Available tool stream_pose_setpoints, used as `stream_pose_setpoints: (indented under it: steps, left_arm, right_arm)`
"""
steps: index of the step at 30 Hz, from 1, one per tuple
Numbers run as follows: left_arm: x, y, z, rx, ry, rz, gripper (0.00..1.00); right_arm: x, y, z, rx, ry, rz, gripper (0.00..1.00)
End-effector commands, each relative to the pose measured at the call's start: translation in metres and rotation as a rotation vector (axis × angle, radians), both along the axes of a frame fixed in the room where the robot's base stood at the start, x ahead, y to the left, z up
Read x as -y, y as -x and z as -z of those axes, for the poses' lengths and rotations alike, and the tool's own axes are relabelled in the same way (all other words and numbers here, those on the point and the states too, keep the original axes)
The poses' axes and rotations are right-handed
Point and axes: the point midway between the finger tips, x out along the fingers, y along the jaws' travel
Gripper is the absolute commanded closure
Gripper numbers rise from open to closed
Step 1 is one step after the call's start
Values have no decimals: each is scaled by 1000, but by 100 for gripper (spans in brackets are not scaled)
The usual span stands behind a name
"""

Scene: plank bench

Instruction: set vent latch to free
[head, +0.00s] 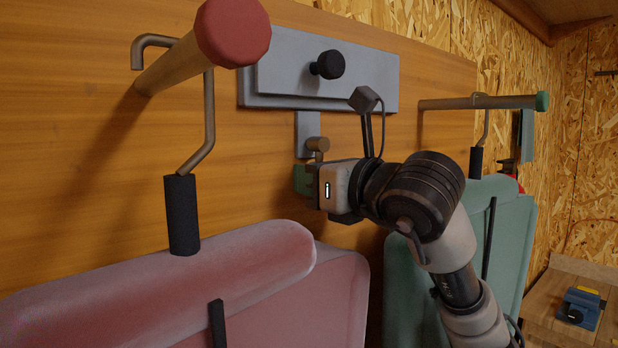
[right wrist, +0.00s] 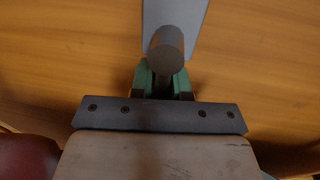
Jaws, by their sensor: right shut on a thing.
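The vent latch shows in the head view as a grey plate on the wooden board, with a black knob (head: 328,65) on it. A narrow grey tab (head: 308,130) hangs from its lower edge. A short brownish peg (head: 318,144) sticks out at the tab's lower end. In the right wrist view the peg (right wrist: 166,50) shows end-on, in front of the grey tab (right wrist: 178,18). My right gripper (head: 304,180) is at the tab's lower end. Its green fingers (right wrist: 164,82) are shut on the latch's peg; the exact contact is partly hidden. My left gripper is not in view.
A red-ended peg (head: 232,32) with a hook stands out at the left, above a pink padded item (head: 190,285). A green-ended peg (head: 542,101) and a green padded item (head: 515,235) are at the right. A blue device (head: 579,308) sits on the bench at lower right.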

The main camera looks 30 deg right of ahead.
Motion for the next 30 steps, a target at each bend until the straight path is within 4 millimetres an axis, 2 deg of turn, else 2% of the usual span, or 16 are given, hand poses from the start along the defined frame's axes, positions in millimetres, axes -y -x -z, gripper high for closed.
stream_pose_setpoints:
  steps: [3,10,11,16,25,30]
  left_arm:
    - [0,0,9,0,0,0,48]
    - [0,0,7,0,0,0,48]
    - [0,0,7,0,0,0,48]
    - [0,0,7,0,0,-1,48]
    - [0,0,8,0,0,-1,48]
    - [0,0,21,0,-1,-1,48]
  right_arm:
    - [3,0,1,8,47,3,100]
    - [3,0,-1,7,56,1,100]
    - [3,0,-1,8,55,1,82]
    - [3,0,-1,7,55,1,58]
    - [3,2,0,7,55,1,58]
    - [8,22,2,11,55,3,58]
